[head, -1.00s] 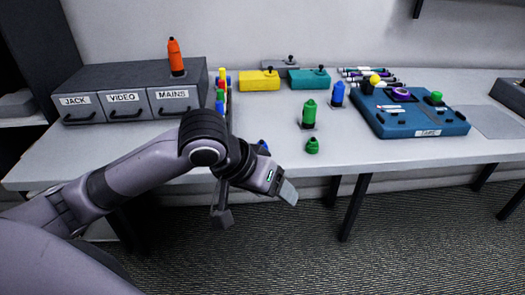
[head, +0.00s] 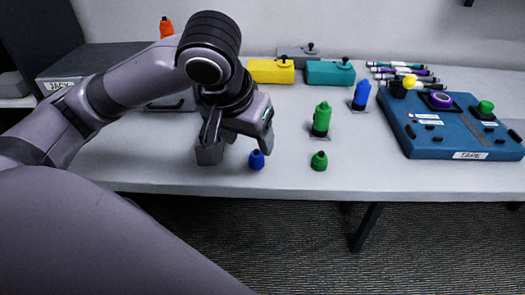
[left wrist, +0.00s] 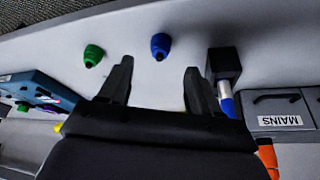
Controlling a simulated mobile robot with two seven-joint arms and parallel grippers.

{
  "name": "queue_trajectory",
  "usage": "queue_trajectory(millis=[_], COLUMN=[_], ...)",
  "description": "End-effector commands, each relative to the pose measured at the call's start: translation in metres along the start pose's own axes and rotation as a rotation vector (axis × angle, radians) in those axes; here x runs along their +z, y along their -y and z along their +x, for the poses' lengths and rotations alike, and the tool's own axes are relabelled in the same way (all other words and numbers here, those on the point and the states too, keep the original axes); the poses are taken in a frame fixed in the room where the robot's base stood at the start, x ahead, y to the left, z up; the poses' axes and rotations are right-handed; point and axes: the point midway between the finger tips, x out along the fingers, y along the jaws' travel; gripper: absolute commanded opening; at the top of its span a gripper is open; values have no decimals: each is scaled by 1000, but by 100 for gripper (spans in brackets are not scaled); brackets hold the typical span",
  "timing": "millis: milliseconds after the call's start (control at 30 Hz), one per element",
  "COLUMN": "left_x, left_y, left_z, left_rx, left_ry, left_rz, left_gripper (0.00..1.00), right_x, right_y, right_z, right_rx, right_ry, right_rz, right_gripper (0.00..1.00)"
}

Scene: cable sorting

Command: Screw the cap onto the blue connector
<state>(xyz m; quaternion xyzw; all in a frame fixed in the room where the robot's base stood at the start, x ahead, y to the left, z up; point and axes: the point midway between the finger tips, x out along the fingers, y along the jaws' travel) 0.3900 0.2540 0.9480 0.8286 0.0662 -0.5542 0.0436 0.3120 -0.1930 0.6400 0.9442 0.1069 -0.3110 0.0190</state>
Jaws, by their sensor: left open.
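The blue connector (head: 361,95) stands upright on a small grey plate towards the back of the table. A small blue cap (head: 256,159) sits on the table near its front edge; it also shows in the left wrist view (left wrist: 160,46). My left gripper (head: 234,150) is open and empty, pointing down beside the blue cap, left of it in the head view. In the left wrist view the cap lies beyond the gap between the fingertips (left wrist: 158,72), untouched. My right gripper is not in view.
A green connector (head: 321,119) and green cap (head: 319,161) stand right of the blue cap. A blue tape board (head: 440,143) is at the right. Yellow (head: 270,71) and teal (head: 330,73) boxes stand behind. A grey drawer unit (head: 95,62) is partly hidden by my arm.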

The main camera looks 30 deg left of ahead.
Motion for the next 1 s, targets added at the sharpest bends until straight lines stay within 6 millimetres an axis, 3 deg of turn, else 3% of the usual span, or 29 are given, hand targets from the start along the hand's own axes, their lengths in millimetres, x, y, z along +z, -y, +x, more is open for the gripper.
queue_trajectory(millis=[233, 433, 767, 1000], left_x=[0, 0, -1, -7], left_y=[0, 0, 0, 1], left_z=[1, 19, 23, 58], left_rx=[0, 0, 1, 0], left_ry=[0, 3, 0, 3], left_rz=[0, 0, 0, 1], left_gripper=[63, 63, 63, 63], right_x=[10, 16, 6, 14], right_y=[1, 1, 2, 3], right_z=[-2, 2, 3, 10], right_rx=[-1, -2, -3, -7], right_ry=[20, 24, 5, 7], right_rz=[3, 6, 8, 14], right_gripper=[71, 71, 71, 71])
